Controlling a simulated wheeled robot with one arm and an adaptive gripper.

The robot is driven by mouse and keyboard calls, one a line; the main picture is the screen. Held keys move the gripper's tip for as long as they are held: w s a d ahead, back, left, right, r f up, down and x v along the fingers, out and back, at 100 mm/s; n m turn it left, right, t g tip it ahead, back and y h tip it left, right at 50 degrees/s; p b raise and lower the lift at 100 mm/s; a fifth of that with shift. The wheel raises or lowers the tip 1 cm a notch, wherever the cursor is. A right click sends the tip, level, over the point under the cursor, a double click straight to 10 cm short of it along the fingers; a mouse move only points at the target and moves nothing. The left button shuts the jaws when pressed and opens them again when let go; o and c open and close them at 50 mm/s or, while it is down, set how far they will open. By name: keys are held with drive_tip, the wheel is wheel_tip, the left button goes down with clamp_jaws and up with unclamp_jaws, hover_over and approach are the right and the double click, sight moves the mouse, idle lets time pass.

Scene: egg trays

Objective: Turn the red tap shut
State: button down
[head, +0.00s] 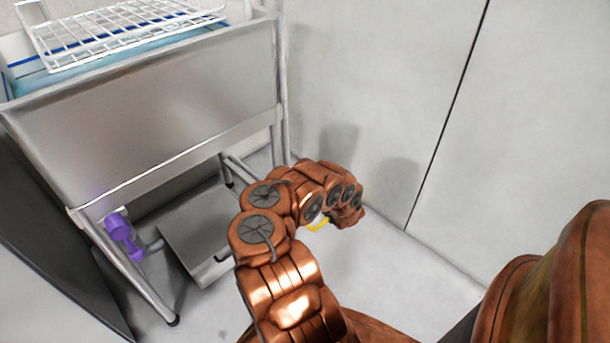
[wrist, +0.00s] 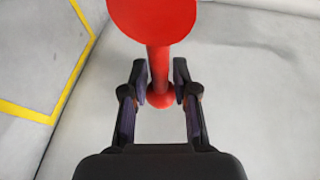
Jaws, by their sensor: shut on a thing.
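The red tap (wrist: 158,55) shows in the wrist view at the top middle, with a broad round part above and a narrower stem running down to a small rounded end. My gripper (wrist: 159,88) has its two dark fingers on either side of the red stem and is shut on it. In the head view my copper-coloured arm hides the red tap, and the gripper's fingers cannot be made out there.
A steel sink unit (head: 150,105) with a white wire rack (head: 120,30) stands at the left. A purple tap (head: 122,236) sits low under it. A pale wall (head: 370,90) rises behind my arm. Light floor is clear around the red tap. A yellow line (wrist: 70,85) shows at the left.

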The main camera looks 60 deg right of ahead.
drive_tip(key=shift+s+d+r, duration=0.1)
drive_tip(key=shift+s+d, duration=0.2)
drive_tip(key=shift+s, duration=0.1)
drive_tip(key=c, duration=1.1)
unclamp_jaws()
drive_tip(key=shift+o, duration=1.2)
drive_tip(key=shift+w+a, duration=0.2)
drive_tip(key=shift+w, duration=0.05)
drive_tip(key=v, duration=1.2)
